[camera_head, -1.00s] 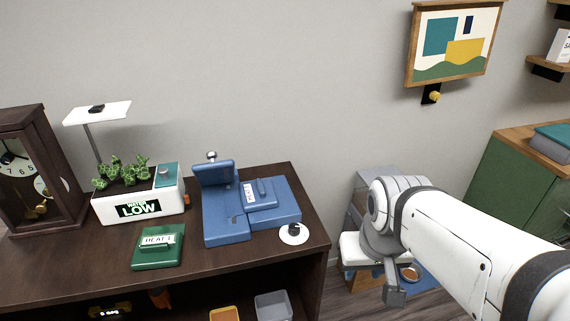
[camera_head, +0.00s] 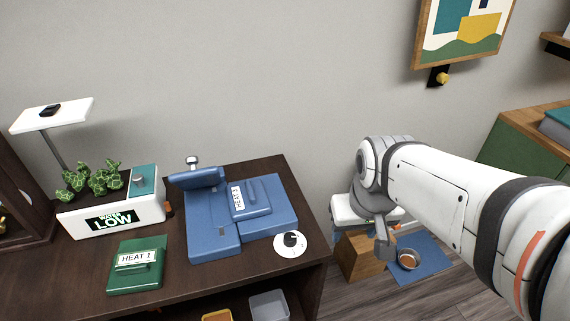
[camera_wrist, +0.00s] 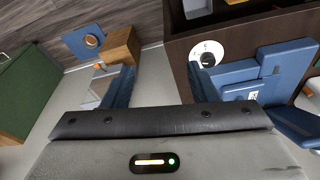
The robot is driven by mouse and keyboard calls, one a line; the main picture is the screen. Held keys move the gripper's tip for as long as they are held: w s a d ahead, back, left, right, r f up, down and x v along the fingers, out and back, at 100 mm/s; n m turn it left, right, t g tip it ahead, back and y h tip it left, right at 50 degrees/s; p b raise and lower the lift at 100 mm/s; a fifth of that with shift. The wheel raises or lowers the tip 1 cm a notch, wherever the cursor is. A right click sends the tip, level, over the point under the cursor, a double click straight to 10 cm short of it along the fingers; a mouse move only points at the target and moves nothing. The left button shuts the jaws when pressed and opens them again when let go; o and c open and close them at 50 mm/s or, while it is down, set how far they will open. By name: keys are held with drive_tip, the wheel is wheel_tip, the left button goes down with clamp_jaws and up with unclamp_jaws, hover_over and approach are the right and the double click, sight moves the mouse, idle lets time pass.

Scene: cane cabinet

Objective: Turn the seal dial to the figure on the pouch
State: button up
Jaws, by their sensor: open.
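The seal dial (camera_head: 291,246) is a white disc with a black knob at the right front corner of the dark cabinet top, beside the blue sealer (camera_head: 212,240). It also shows in the wrist view (camera_wrist: 207,48); its setting is too small to read. A blue pouch-like piece (camera_head: 262,203) with a sideways white label lies on the sealer; its figure is unclear. A green pouch-like piece (camera_head: 135,279) labelled "HEAT 1" lies left of the sealer. My gripper (camera_wrist: 158,87) is open and empty, apart from the dial, with its right finger nearest it in the wrist view.
A white planter (camera_head: 70,221) reading "WATER LOW" stands at the left, under a lamp (camera_head: 50,114). Below the cabinet top (camera_head: 200,281) are an orange and a grey bin (camera_head: 268,304). Right of the cabinet, a bowl (camera_head: 408,260) sits on a blue mat beside a wooden block (camera_head: 362,258).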

drive_tip(key=w+a+f+n+g+p, duration=0.1)
drive_tip(key=w+a+f+n+p, duration=0.1)
drive_tip(key=w+a+n+p, duration=0.25)
drive_tip(key=n+g, duration=0.1)
drive_tip(key=n, duration=0.3)
hover_over(290, 236)
drive_tip(key=f, duration=0.6)
drive_tip(key=shift+s+p, duration=0.25)
drive_tip(key=shift+p, duration=0.1)
drive_tip(key=shift+w+a+f, duration=0.1)
drive_tip(key=shift+a+f, duration=0.05)
drive_tip(key=shift+f, duration=0.55)
wheel_tip(290, 236, down, 7)
drive_tip(key=shift+w+r, duration=0.1)
drive_tip(key=c, duration=1)
